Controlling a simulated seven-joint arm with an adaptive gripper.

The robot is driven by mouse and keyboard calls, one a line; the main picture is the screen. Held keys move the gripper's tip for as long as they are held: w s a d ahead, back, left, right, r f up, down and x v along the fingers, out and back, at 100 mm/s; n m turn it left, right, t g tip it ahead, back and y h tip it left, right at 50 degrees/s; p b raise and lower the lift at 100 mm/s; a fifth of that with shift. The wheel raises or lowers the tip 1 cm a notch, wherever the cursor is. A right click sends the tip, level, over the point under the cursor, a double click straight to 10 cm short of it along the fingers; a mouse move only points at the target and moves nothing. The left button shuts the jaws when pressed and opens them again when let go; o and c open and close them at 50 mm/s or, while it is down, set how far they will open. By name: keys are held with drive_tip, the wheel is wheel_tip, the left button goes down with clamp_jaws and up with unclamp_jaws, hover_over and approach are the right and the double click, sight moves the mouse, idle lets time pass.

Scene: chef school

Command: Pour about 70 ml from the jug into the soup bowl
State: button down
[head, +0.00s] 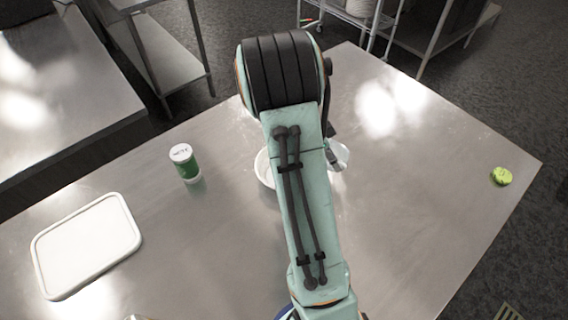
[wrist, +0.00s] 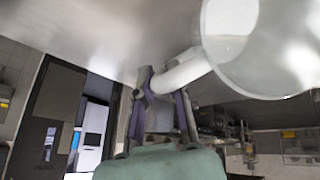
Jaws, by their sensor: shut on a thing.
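The jug (wrist: 270,60) is white and fills the upper right of the wrist view. Its curved handle (wrist: 182,75) lies between the fingers of my gripper (wrist: 161,92), which is shut on it. In the head view a pale part of the jug (head: 341,154) shows right of my arm; the arm hides most of my gripper. The soup bowl (head: 264,171) is white, and only its left edge shows on the table, left of my arm. The bowl's inside, the liquid level and the jug's exact tilt cannot be made out.
A white rectangular tray or board (head: 87,246) lies at the front left. A small yellow-green item (head: 501,176) is near the right edge. The metal table (head: 420,220) is otherwise clear on the right.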

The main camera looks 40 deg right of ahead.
sight(346, 166)
idle(0.3)
drive_tip(key=shift+s+d+f+t+y, duration=0.2)
drive_tip(key=shift+f+t+y, duration=0.1)
drive_tip(key=shift+f+y, duration=0.1)
drive_tip(key=shift+s+d+f+t+y, duration=0.1)
drive_tip(key=shift+s+d+t+y, duration=0.15)
drive_tip(key=shift+t+y, duration=0.35)
drive_tip(key=shift+s+d+f+t+y, duration=0.2)
drive_tip(key=shift+s+d+t+y, duration=0.25)
drive_tip(key=shift+d+y, duration=0.35)
drive_tip(key=f+y, duration=0.1)
drive_tip(key=s+d+f+t+y, duration=0.1)
drive_tip(key=f, duration=0.1)
drive_tip(key=s+d+f+n+t+y, duration=0.1)
drive_tip(key=f, duration=0.1)
drive_tip(key=shift+s+d+t, duration=0.1)
drive_tip(key=shift+d+t, duration=0.15)
drive_tip(key=shift+s+d+f+n+t+y+b, duration=0.3)
drive_tip(key=shift+f+t+y, duration=0.2)
drive_tip(key=shift+y, duration=0.4)
